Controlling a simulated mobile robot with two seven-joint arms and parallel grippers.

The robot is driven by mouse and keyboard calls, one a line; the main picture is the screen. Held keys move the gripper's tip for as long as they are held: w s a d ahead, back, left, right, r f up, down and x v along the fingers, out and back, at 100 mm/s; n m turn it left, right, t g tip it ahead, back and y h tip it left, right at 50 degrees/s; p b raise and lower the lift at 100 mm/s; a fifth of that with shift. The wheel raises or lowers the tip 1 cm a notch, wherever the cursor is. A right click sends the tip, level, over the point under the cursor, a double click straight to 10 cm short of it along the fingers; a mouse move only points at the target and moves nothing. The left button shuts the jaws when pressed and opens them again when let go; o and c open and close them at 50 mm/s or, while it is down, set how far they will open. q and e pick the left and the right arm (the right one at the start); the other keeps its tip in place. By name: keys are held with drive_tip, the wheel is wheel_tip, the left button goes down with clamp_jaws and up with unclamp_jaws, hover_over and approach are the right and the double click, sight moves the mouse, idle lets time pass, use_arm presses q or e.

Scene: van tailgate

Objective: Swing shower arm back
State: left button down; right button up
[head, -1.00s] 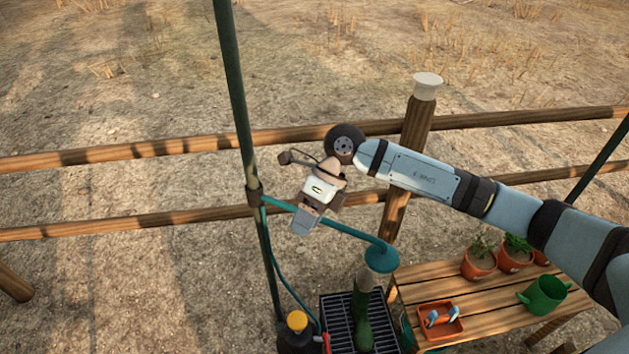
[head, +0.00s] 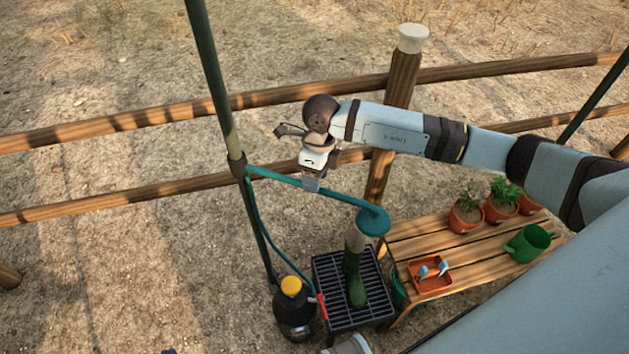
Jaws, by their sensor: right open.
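The teal shower arm (head: 338,202) runs from a bracket on the dark green pole (head: 222,105) out to the right. It ends in a round teal shower head (head: 373,222) over the black grate (head: 336,320). A green boot (head: 355,285) stands on the grate, its top partly behind the shower head. My right gripper (head: 312,186) points down at the middle of the shower arm, with its jaws open. Its fingertips overlap the arm in the picture; whether they touch it, I cannot tell. My left gripper is not in view.
A dark bottle with a yellow cap (head: 291,286) stands left of the grate, with a teal hose (head: 258,236) above. A wooden bench (head: 410,238) at right holds potted plants (head: 466,212), a green watering can (head: 528,243) and an orange tray (head: 432,287). A wooden fence (head: 272,95) runs behind.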

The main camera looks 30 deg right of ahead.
drive_tip(key=shift+s+a+f, duration=0.1)
drive_tip(key=shift+a+f, duration=0.05)
drive_tip(key=shift+f, duration=0.8)
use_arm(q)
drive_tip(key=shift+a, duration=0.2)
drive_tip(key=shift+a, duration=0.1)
